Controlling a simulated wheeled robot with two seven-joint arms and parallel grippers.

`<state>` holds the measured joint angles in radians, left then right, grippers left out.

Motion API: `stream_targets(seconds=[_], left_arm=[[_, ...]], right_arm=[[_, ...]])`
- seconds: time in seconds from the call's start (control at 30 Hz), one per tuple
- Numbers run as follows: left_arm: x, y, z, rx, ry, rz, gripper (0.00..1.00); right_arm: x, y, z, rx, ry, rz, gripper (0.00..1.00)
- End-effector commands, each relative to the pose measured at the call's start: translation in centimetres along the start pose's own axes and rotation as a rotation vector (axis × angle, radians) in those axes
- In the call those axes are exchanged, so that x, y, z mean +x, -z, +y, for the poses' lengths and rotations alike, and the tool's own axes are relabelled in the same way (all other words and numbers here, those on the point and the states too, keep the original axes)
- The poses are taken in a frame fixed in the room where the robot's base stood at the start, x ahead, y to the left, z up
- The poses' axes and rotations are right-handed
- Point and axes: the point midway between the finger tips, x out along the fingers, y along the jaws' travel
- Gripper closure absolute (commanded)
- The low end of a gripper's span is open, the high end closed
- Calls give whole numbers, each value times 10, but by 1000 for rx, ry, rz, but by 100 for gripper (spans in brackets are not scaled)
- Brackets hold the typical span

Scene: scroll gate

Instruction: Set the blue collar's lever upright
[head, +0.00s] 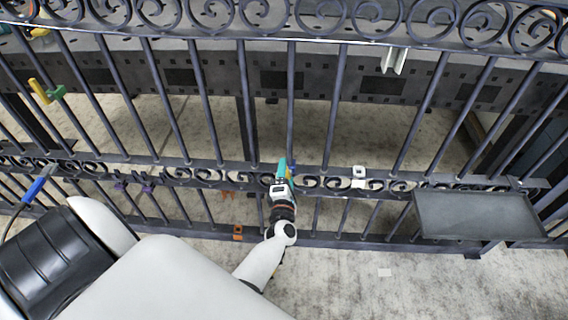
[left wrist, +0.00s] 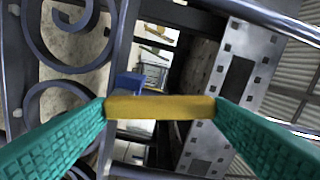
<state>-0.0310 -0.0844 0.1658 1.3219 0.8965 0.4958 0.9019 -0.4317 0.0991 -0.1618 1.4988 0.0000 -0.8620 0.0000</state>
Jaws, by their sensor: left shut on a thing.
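My left gripper (head: 284,172) is at the gate's middle scroll band, with its teal fingers pointing up and away. In the left wrist view, the gripper (left wrist: 160,107) is shut on a yellow lever (left wrist: 160,106), which spans the gap between the ridged fingertips. A blue piece (left wrist: 126,84), which looks like the blue collar, shows just behind the lever, beside the gate bar. My fingers and wrist mostly hide the lever and collar in the head view. How far the lever is tilted cannot be told. My right gripper is not in view.
The dark scroll gate (head: 340,100) spans the view. A dark tray (head: 478,215) sits on it at right. A yellow and green fitting (head: 45,92) and a blue-handled piece (head: 35,188) are at left. An orange piece (head: 238,232) is low, left of my gripper.

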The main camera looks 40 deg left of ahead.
Motion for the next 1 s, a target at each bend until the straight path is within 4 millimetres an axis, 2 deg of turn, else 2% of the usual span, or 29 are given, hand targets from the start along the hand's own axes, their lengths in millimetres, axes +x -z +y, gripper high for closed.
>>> stream_targets(seconds=[0.2, 0.4, 1.0], left_arm=[[0, 6, 1, 140, -4, 2, 68], [-1, 8, 2, 220, -4, 1, 68], [-1, 9, 4, 268, -3, 2, 68]], right_arm=[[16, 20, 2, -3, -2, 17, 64], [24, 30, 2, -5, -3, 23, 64], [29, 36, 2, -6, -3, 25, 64]])
